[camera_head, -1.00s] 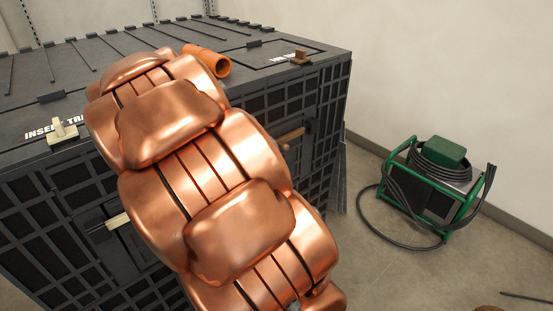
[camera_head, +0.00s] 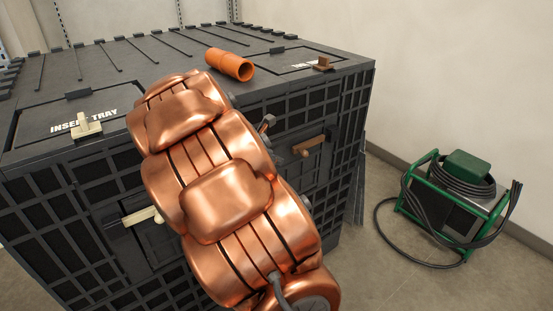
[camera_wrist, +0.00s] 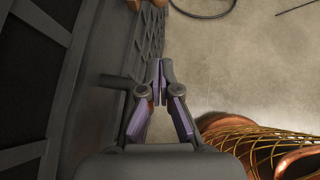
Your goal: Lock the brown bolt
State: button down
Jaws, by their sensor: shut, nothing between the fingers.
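The brown bolt (camera_head: 308,146) is a brown handle on the dark cart's front face, sticking out to the right of my copper arm in the head view. A brown latch piece (camera_head: 323,63) stands on the cart's top edge above it. Part of my gripper (camera_head: 267,124) shows just left of the brown bolt, apart from it in the picture; the arm hides the rest. In the wrist view my gripper (camera_wrist: 161,72) has its fingertips together and empty, beside the cart's grated wall. Brown pieces show at that view's top edge; I cannot tell which they are.
The dark cart (camera_head: 150,60) fills the left and middle. An orange pipe fitting (camera_head: 229,64) lies on top. A cream bolt (camera_head: 140,216) and cream latch (camera_head: 86,126) are on the left side. A green-framed machine (camera_head: 450,205) with cables stands on the floor at right.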

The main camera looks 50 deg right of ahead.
jog(key=d+f, duration=0.4)
jog(key=d, duration=0.5)
jog(key=shift+s+d, duration=0.35)
jog(key=shift+p, duration=0.3)
